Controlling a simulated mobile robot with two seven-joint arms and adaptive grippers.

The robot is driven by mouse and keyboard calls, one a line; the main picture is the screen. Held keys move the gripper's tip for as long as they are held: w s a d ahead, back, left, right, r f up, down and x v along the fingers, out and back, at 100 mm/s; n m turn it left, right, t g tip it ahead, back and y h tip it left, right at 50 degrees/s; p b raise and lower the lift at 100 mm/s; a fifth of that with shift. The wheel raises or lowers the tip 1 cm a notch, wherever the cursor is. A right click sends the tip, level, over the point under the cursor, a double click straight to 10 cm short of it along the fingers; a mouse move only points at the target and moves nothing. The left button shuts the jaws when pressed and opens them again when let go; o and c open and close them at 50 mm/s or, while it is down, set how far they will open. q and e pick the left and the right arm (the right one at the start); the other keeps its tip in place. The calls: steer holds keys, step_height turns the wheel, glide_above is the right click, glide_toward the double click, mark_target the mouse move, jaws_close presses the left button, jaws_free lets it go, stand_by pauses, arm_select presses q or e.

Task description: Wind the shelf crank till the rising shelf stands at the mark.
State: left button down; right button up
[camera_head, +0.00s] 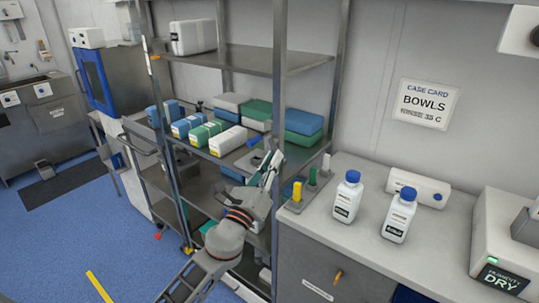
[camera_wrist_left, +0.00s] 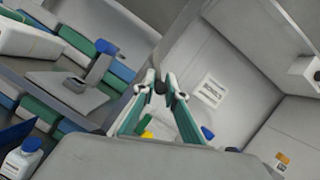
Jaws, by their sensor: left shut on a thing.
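My left gripper (camera_head: 270,163) is at the front right of the steel rack. In the left wrist view its fingers (camera_wrist_left: 160,87) are closed on a small dark knob (camera_wrist_left: 160,88), which looks like the handle of the shelf crank. The rest of the crank is hidden behind the gripper in the head view. A grey stand (camera_wrist_left: 75,92) with an upright post and a blue top is on the rack beside the gripper. I cannot tell which shelf is the rising one, and I cannot make out the mark. My right gripper is not in view.
The rack (camera_head: 280,85) holds blue, green and white packs (camera_head: 228,140). Right of it is a counter (camera_head: 330,230) with a block of yellow, blue and green levers (camera_head: 297,190), two white bottles (camera_head: 347,196) and a white device (camera_head: 505,245). Blue floor (camera_head: 70,230) is open at left.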

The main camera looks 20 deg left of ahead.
mark_target(276, 149)
arm_select(q)
steer(key=shift+s+d+r+n+y+p, duration=0.1)
steer(key=shift+d+r+n+y+p, duration=0.2)
steer(key=shift+n, duration=0.5)
steer(key=shift+d+r+n+y+p, duration=0.1)
steer(key=shift+r+n+y+p, duration=0.1)
steer(key=shift+n+y, duration=0.3)
steer(key=shift+r+n+y+p, duration=0.1)
steer(key=shift+n+y+p, duration=0.1)
steer(key=shift+n, duration=0.5)
steer(key=shift+s+d+r+n+g+y, duration=0.1)
steer(key=shift+r+n+g+y, duration=0.35)
steer(key=shift+n, duration=1.15)
steer(key=shift+d+r+n+g+y, duration=0.1)
steer(key=shift+r+n+g+y, duration=0.35)
steer(key=shift+n, duration=1.15)
steer(key=shift+s+d+r+n+g+y, duration=0.1)
steer(key=shift+r+n+g+y, duration=0.35)
steer(key=shift+n, duration=1.15)
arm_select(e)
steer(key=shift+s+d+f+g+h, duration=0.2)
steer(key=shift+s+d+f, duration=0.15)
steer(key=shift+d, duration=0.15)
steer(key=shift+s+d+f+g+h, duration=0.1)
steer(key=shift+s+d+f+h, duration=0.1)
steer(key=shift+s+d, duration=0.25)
